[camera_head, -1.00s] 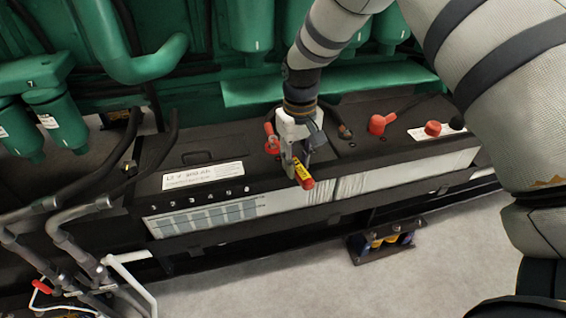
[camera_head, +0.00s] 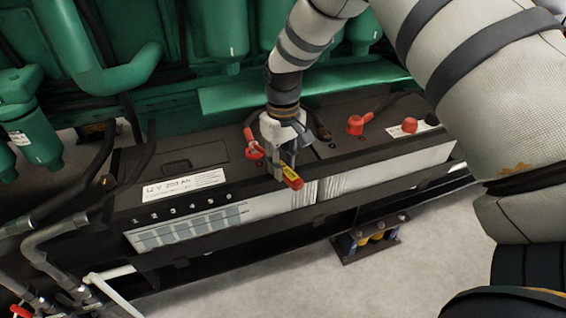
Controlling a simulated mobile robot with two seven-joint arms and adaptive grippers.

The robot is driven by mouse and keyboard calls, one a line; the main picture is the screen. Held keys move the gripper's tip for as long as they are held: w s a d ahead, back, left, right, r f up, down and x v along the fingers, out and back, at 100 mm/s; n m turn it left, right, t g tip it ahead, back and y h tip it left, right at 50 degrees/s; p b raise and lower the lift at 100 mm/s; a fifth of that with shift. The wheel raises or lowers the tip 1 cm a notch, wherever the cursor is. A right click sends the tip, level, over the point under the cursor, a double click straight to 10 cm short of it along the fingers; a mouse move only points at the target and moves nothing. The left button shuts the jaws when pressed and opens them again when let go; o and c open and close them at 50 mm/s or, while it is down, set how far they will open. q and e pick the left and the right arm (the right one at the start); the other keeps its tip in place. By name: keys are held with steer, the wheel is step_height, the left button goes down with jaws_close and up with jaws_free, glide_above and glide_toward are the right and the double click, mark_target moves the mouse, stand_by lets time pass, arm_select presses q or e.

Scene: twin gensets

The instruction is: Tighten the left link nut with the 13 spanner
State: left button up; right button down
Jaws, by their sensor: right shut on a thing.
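My right gripper (camera_head: 281,170) points down over the batteries and is shut on a spanner with a red and yellow handle (camera_head: 292,178). The handle sticks out toward the front edge of the batteries. The spanner's head is hidden by the gripper, and its size mark cannot be read. The left battery (camera_head: 185,152) has a white label and a red terminal cover (camera_head: 253,144) just left of the gripper. The left link nut cannot be made out; the gripper covers the area near the inner terminals. My left gripper is not in view.
The right battery (camera_head: 345,139) carries red terminal covers (camera_head: 357,124). A green engine (camera_head: 290,95) with filters stands close behind. Grey pipes (camera_head: 55,228) and black hoses are at the left. A small dark holder (camera_head: 368,240) with colored items is in front, above clear floor.

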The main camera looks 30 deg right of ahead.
steer(key=shift+f, duration=0.15)
steer(key=shift+f, duration=0.6)
stand_by(0.3)
steer(key=c, duration=1.9)
jaws_free()
jaws_close()
steer(key=shift+a+m, duration=0.6)
steer(key=shift+a, duration=0.25)
steer(key=shift+a, duration=0.1)
steer(key=shift+w+a+m, duration=0.1)
steer(key=shift+a+m, duration=0.5)
steer(key=shift+a, duration=0.2)
